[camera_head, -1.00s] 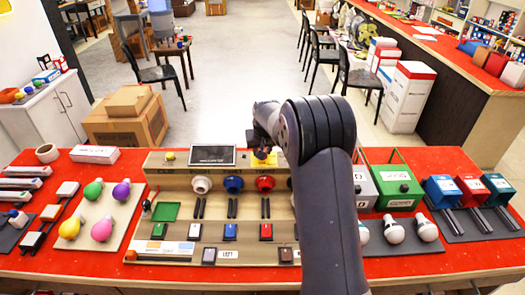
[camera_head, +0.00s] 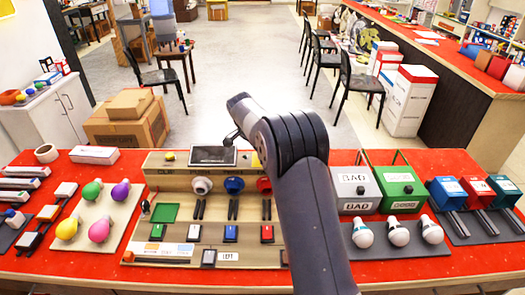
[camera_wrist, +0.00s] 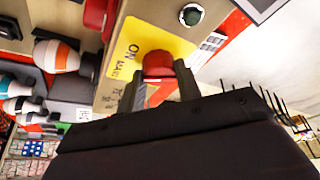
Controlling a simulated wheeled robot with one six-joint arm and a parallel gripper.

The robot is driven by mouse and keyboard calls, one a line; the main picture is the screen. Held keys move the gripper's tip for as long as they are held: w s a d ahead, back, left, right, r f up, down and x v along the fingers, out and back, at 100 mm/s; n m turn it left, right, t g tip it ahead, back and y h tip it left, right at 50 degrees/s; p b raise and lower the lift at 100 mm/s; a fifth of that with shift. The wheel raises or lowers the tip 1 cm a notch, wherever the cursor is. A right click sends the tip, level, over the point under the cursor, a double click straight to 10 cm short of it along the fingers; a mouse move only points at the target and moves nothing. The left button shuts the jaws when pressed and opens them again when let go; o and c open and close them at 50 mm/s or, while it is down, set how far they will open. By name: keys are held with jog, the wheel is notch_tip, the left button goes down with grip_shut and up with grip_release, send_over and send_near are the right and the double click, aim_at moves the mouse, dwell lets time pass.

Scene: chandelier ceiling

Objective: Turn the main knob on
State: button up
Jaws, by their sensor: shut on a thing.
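The main knob (camera_wrist: 158,64) is red and rounded. It sits on a yellow plate (camera_wrist: 165,38) lettered "ON" and "MAIN", seen in the wrist view. My gripper (camera_wrist: 162,78) has its two dark fingers on either side of the knob, shut on it. The knob's underside is hidden between the fingers, and its exact turn angle cannot be told. The beige control panel (camera_head: 165,171) shows left of my arm there.
A dark screen (camera_head: 213,155) and white, blue and red sockets stand on the panel. A green button (camera_wrist: 191,14) is close to the knob. BAD (camera_head: 357,187) and GOOD (camera_head: 400,188) bins stand right of my arm. Bulbs lie on both sides.

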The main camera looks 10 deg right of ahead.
jog(key=shift+w+a+m+g+h+p, duration=0.15)
jog(key=shift+m+g+p, duration=0.25)
jog(key=shift+m, duration=0.7)
jog(key=shift+s+d+m+g+h+p, duration=0.15)
jog(key=shift+m+g+p, duration=0.2)
jog(key=shift+m, duration=0.75)
jog(key=shift+w+a, duration=0.1)
jog(key=o, duration=1)
jog(key=shift+c, duration=0.2)
jog(key=shift+r, duration=0.1)
jog(key=w+v, duration=0.1)
jog(key=v, duration=0.9)
jog(key=shift+s+r+b, duration=0.3)
jog(key=shift+s+b, duration=0.05)
jog(key=shift+s, duration=0.05)
jog(key=shift+a, duration=0.15)
jog(key=x, duration=1.1)
jog(key=shift+s+p, duration=0.15)
jog(key=shift+p, duration=0.15)
